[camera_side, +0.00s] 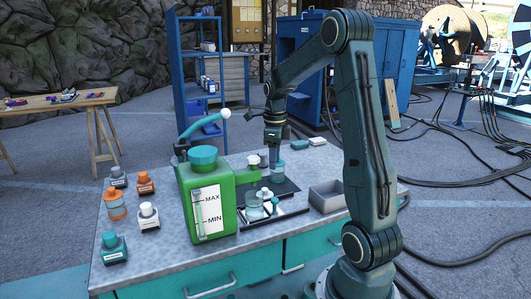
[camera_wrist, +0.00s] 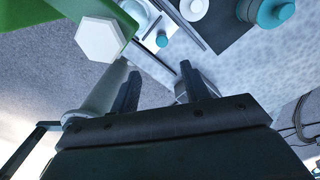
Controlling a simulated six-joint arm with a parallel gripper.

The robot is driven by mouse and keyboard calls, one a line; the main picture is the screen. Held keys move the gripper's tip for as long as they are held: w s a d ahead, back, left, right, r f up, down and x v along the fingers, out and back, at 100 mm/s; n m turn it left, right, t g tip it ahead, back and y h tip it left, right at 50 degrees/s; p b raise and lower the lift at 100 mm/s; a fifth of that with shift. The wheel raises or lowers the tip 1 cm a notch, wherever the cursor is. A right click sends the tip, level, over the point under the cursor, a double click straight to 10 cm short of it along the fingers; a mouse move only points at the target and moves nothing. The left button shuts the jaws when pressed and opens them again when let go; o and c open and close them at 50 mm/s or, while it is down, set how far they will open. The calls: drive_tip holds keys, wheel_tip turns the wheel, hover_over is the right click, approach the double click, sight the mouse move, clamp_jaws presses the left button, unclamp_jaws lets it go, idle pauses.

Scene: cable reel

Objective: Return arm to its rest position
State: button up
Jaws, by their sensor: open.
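My arm reaches over the metal workbench (camera_side: 160,262), with my gripper (camera_side: 273,150) pointing down behind the green canister. In the wrist view, the two dark fingers of my gripper (camera_wrist: 160,88) are spread apart with nothing visible held between them. In the side view, a teal-topped jar (camera_side: 277,172) appears just below my gripper; whether they touch is unclear there. The green canister (camera_side: 226,213) has a teal cap and a MAX/MIN gauge; its green side (camera_wrist: 50,25) fills the wrist view's upper left.
Several small bottles, including an orange one (camera_side: 115,204), stand at left. A white hexagonal knob (camera_wrist: 101,40) is close to my gripper in the wrist view.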

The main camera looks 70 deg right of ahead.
drive_tip(key=a+r+n+t+h, duration=0.1)
drive_tip(key=a+r+n, duration=0.3)
drive_tip(key=a+n, duration=0.35)
drive_tip(key=a+r+n+t, duration=0.1)
drive_tip(key=a+r+n, duration=0.4)
drive_tip(key=a+n, duration=0.3)
drive_tip(key=s+a+n+t, duration=0.1)
drive_tip(key=s+a+n, duration=0.4)
drive_tip(key=a+n, duration=0.2)
drive_tip(key=s+a+n+t+y, duration=0.1)
drive_tip(key=s+a+n, duration=0.4)
drive_tip(key=n, duration=0.6)
drive_tip(key=shift+s+a+n+t, duration=0.2)
drive_tip(key=shift+a+n+t, duration=0.15)
drive_tip(key=shift+a+t, duration=0.55)
